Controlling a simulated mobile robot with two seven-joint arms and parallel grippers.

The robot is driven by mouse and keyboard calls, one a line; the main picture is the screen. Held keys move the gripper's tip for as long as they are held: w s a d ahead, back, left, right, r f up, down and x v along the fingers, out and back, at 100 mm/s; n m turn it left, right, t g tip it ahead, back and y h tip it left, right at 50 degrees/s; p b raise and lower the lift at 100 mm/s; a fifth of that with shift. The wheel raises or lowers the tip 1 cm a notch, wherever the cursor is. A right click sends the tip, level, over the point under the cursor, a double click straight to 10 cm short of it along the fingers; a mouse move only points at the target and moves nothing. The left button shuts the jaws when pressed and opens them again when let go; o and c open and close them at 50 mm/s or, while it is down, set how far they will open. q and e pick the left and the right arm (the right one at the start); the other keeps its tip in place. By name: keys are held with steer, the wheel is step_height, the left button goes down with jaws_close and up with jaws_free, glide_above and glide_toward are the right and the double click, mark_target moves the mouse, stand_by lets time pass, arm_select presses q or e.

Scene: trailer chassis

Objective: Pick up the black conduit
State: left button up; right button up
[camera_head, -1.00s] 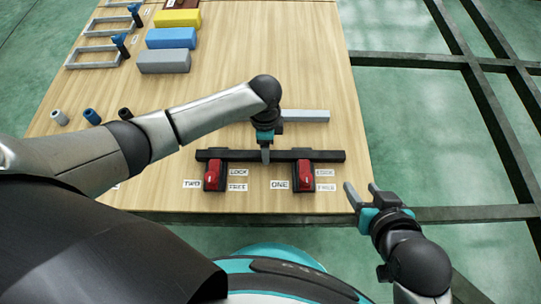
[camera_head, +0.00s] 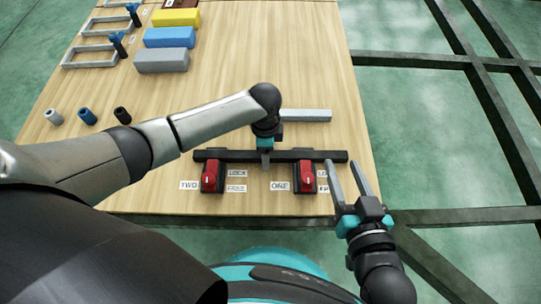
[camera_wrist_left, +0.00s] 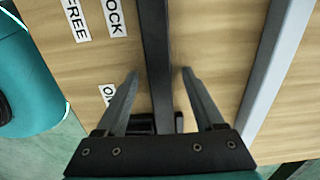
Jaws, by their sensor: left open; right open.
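The black conduit (camera_head: 240,155) is a long dark bar lying left to right along the back of two red-topped clamps near the table's front. My left gripper (camera_head: 265,161) comes down over its middle. In the left wrist view, the open fingers of the left gripper (camera_wrist_left: 160,80) stand on either side of the conduit (camera_wrist_left: 155,45), with a visible gap on each side. My right gripper (camera_head: 343,170) is open and empty at the table's front right, its fingers pointing toward the conduit's right end. Whether it touches anything cannot be told.
The red clamp switches (camera_head: 209,177) and (camera_head: 306,176) sit beside LOCK and FREE labels. A grey bar (camera_head: 306,116) lies behind the conduit. Small grey, blue and black cylinders (camera_head: 122,115) stand at left. Coloured blocks (camera_head: 170,37) and frames are at the back left.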

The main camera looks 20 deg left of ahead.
arm_select(q)
jaws_close()
stand_by(0.7)
